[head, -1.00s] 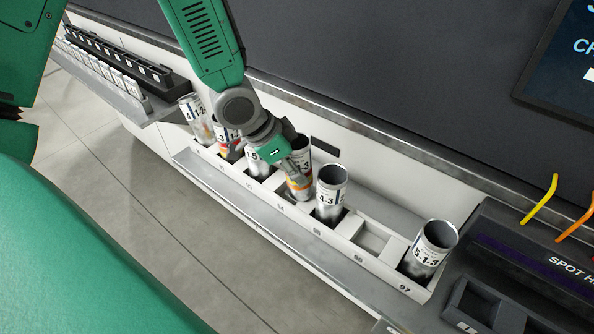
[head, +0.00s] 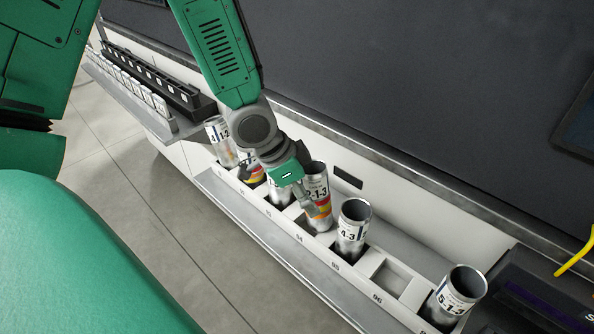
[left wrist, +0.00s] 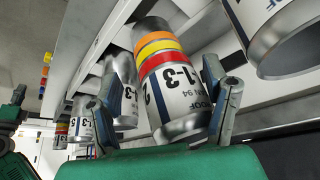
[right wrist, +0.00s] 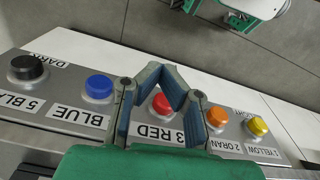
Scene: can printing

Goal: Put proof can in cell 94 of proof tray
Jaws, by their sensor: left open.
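The proof can (head: 318,186) is silver with yellow, orange and red bands and a label ending in 1-3. In the right wrist view my right gripper (right wrist: 162,72) is away over a button panel, fingertips together and nothing held.
Other cans stand in neighbouring cells: one in cell 95 (head: 353,226) close to the right, one at the far right (head: 458,296), several to the left. Cell 96 (head: 391,281) is empty. A button panel (right wrist: 62,110) lies under the right gripper.

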